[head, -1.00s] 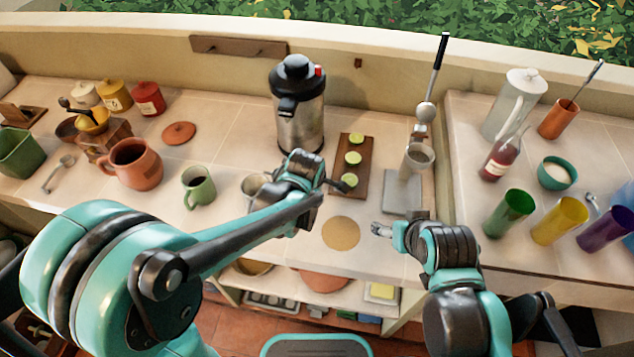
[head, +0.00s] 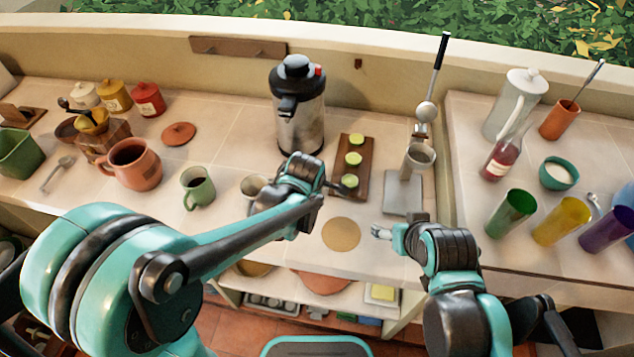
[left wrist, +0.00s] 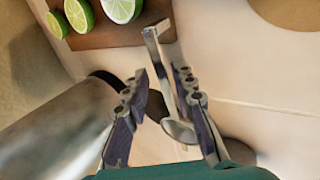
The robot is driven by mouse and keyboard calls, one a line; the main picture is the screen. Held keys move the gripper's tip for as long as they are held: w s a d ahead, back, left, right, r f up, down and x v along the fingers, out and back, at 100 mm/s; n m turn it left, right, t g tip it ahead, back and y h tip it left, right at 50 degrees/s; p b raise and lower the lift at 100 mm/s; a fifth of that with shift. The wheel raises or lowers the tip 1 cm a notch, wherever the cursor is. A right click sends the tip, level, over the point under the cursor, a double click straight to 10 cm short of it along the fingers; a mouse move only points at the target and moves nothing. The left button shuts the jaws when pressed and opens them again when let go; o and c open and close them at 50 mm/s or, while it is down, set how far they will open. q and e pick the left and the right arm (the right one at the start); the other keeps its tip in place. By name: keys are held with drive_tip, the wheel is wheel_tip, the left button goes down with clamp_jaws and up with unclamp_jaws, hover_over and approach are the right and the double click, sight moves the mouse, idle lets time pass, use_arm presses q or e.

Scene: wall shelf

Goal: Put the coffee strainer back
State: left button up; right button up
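A slim metal tool with a hooked end and a small round bowl, likely the coffee strainer (left wrist: 166,75), shows in the left wrist view. Its hooked end is near the lime board. My left gripper (left wrist: 160,72) has its two fingers apart on either side of the tool's handle; firm contact does not show. In the head view my left gripper (head: 318,186) is low over the counter, in front of the flask, and hides the tool. My right gripper (head: 379,231) is over the counter's front edge, away from the tool; its finger opening is too small to judge.
A steel flask (head: 299,120) stands just behind my left gripper, and a board (head: 361,178) with lime halves lies to its right. A metal cup (head: 252,190) and green mug (head: 198,188) stand left. A wooden rack (head: 238,47) and small hook (head: 358,63) are on the wall.

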use_arm(q)
drive_tip(key=shift+r+p, duration=0.3)
drive_tip(key=shift+r, duration=0.15)
drive_tip(key=p+v, duration=0.4)
drive_tip(key=v, duration=0.8)
drive_tip(key=s+a+r+m, duration=0.1)
drive_tip(key=s+a+m, duration=0.5)
drive_tip(key=a+m, duration=0.2)
drive_tip(key=s+a+r+m+y, duration=0.1)
drive_tip(key=s+a+m, duration=0.5)
drive_tip(key=a+m, duration=0.1)
drive_tip(key=shift+s+a+m+t, duration=0.25)
drive_tip(key=shift+a+m+t, duration=0.15)
drive_tip(key=shift+a, duration=0.5)
wheel_tip(320, 180, down, 3)
drive_tip(key=b, duration=0.3)
drive_tip(key=shift+o, duration=0.6)
drive_tip(key=shift+f, duration=0.1)
